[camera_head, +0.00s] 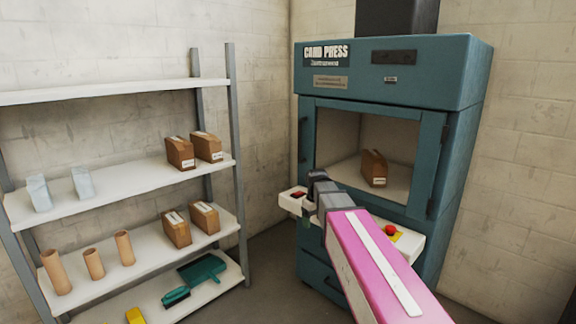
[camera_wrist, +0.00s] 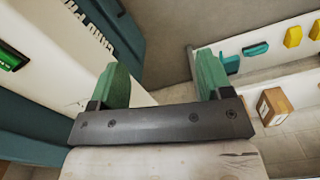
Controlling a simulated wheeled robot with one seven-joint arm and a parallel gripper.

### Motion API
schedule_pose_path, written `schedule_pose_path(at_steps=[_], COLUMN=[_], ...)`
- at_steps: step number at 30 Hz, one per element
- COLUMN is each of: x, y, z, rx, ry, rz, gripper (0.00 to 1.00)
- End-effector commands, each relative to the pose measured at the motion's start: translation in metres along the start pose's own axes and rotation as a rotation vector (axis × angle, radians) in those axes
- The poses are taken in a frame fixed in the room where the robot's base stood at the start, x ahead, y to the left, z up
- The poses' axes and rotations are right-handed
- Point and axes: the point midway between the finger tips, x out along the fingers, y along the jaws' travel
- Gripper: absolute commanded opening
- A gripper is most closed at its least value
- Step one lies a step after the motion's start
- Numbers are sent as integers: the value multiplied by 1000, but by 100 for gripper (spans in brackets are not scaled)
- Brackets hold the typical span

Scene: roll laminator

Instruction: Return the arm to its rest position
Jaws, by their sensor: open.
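My arm reaches forward from the bottom of the head view, its pink link pointing at the teal card press (camera_head: 470,90). My gripper (camera_wrist: 163,78) shows in the wrist view with its two green fingers wide apart and nothing between them. In the head view the end of my arm is in front of the press, near its white control ledge (camera_head: 408,243); the fingers are hard to make out there. A brown box (camera_head: 374,168) with a white label stands inside the open chamber of the press.
A shelf rack (camera_head: 120,190) at the left holds several brown boxes, pale blue packs (camera_head: 39,193), tan tubes (camera_head: 94,263), and a teal dustpan (camera_head: 202,269). A red button (camera_head: 390,229) sits on the ledge. Bare floor (camera_head: 270,262) lies between rack and press.

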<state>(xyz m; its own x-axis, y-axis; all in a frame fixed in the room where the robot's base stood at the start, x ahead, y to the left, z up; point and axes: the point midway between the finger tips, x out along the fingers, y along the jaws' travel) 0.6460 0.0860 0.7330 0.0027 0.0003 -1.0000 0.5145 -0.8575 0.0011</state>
Motion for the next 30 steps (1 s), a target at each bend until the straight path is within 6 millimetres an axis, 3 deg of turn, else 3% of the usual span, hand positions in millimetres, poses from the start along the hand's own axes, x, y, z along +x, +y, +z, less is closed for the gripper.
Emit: schedule_pose_path(at_steps=[1, 6, 15, 21, 30], x=[17, 71, 140, 158, 160], y=[-1, -1, -9, -13, -13], z=[21, 75, 162, 188, 189], rx=[41, 196, 449, 530, 543], ry=[-4, -5, 0, 2, 4], rz=[-2, -2, 0, 1, 1], gripper=[72, 72, 72, 72, 72])
